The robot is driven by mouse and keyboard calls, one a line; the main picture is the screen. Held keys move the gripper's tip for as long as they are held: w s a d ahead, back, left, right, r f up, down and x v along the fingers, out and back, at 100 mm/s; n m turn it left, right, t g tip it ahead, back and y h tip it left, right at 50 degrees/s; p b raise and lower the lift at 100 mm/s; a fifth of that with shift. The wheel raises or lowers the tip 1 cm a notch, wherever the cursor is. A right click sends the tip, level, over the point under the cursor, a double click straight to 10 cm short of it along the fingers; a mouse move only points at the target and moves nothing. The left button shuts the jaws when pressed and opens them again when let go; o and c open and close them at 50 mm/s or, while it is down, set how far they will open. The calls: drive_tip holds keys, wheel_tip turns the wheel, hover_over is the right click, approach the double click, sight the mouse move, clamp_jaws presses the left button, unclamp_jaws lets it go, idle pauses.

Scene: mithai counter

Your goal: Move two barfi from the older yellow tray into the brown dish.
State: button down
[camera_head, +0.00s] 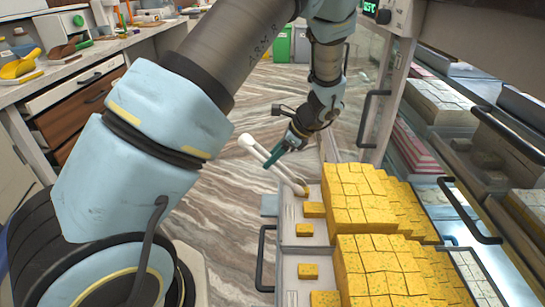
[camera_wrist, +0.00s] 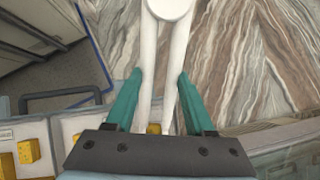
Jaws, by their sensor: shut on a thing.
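My gripper (camera_head: 276,156) has teal fingers shut on white tongs (camera_head: 262,150), above the aisle beside the counter. In the wrist view the tongs (camera_wrist: 163,60) run between the fingers (camera_wrist: 159,78). Their tips reach down to the left edge of the upper yellow tray, by a small yellow-brown bit (camera_head: 302,190); I cannot tell whether they grip it. An upper stack of yellow barfi (camera_head: 355,195) and a lower one (camera_head: 385,265) stand in trays. Loose barfi lie left of them, one (camera_head: 314,209) near the tips, another (camera_head: 308,271) lower. I cannot tell which tray is older.
A glass-fronted counter with dark handles (camera_head: 265,258) holds the trays. White sweets (camera_head: 440,100) and pink-edged ones (camera_head: 415,150) stand farther back. A side bench (camera_head: 70,65) with scoops is at the left. The marbled floor (camera_head: 235,200) between is clear.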

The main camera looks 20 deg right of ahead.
drive_tip(key=p, duration=1)
approach(244, 144)
drive_tip(key=w+d, duration=0.1)
drive_tip(key=d, duration=0.2)
drive_tip(key=shift+w+f+b, duration=0.2)
drive_tip(key=shift+f+b, duration=0.1)
drive_tip(key=shift+f, duration=0.1)
drive_tip(key=shift+a+f, duration=0.1)
drive_tip(key=a+f+n+g, duration=0.1)
drive_tip(key=a+f, duration=0.1)
drive_tip(key=w+a+f+n+g+y, duration=0.1)
drive_tip(key=a+n, duration=0.1)
drive_tip(key=a, duration=0.1)
drive_tip(key=a+f+n+g, duration=0.1)
drive_tip(key=a+f+n, duration=0.1)
drive_tip(key=shift+w+a+f, duration=0.25)
drive_tip(key=shift+w+f, duration=0.05)
drive_tip(key=shift+w, duration=0.05)
drive_tip(key=s+a+f+n+g+h, duration=0.2)
drive_tip(key=a+f+n+g+h, duration=0.1)
drive_tip(key=a+f+n, duration=0.6)
drive_tip(key=s+a+f+n+g+h, duration=0.3)
drive_tip(key=a+f+n, duration=0.5)
drive_tip(key=a, duration=0.3)
drive_tip(key=shift+a+f+n+g, duration=0.2)
drive_tip(key=shift+f+n+g, duration=0.2)
drive_tip(key=shift+n+g, duration=0.45)
